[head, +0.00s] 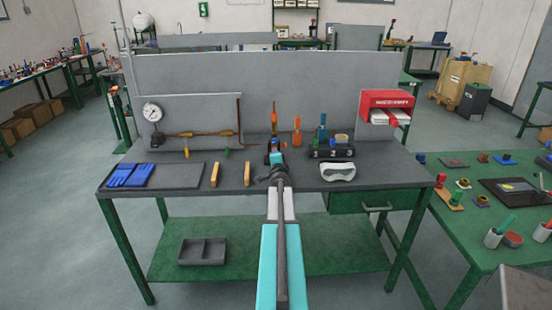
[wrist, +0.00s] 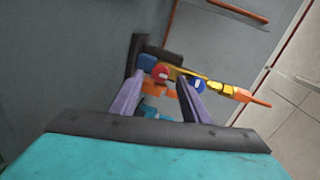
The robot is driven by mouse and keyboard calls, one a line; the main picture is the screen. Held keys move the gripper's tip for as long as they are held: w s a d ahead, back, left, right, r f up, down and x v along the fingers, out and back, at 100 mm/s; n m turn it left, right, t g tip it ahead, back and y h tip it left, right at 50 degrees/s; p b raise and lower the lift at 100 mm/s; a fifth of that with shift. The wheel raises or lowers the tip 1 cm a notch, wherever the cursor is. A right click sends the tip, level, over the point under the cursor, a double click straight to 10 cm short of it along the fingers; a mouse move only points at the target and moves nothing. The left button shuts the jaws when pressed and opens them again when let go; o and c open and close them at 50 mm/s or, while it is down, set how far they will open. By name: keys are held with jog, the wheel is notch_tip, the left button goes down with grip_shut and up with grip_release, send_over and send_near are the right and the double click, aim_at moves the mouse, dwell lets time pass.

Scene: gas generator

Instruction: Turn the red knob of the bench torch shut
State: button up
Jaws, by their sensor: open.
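The bench torch (wrist: 214,86) shows in the wrist view as a brass-yellow body with an orange tip pointing right. Its red knob (wrist: 161,73) has a white mark and appears between and just beyond the fingertips. A blue knob (wrist: 196,82) with a white mark sits to its right, close to the right fingertip. My gripper (wrist: 158,84) is open, with one finger on each side of the red knob in the picture. I cannot tell whether either finger touches it. In the head view my gripper (head: 276,152) hides most of the torch.
A gauge (head: 152,112) and copper pipe (head: 210,133) are left of the torch. An orange bottle (head: 297,130), black case (head: 332,151) and white goggles (head: 338,171) are on the right. Blue gloves (head: 131,175) lie left. The bench front (head: 300,182) has free room.

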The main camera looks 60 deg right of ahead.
jog(key=shift+b+v, duration=0.35)
jog(key=shift+v, duration=5.6)
jog(key=shift+s, duration=0.1)
